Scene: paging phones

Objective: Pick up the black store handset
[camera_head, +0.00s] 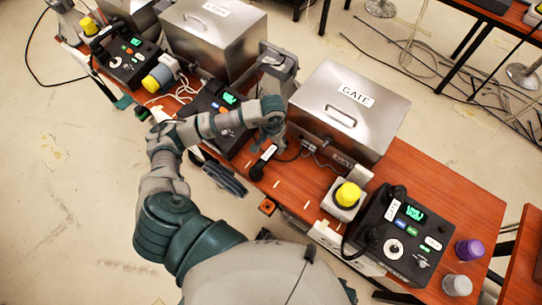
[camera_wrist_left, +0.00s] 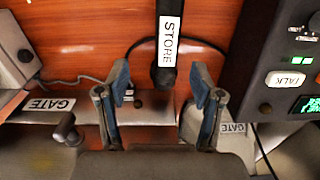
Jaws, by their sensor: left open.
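The black store handset (camera_head: 257,171) lies on the red-brown table near its front edge, with a white label on it. In the left wrist view the label on the handset (camera_wrist_left: 167,78) reads STORE. My left gripper (camera_wrist_left: 160,88) is open and empty, with blue-padded fingers apart. In that view the handset's end reaches in between the two fingertips, nearer the right one; I see no contact. In the head view my left arm passes over the table just behind the handset, and the fingertips are not clear there. My right gripper is not in view.
A steel GATE box (camera_head: 375,125) stands right of the handset. A dark cord curves behind the handset.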

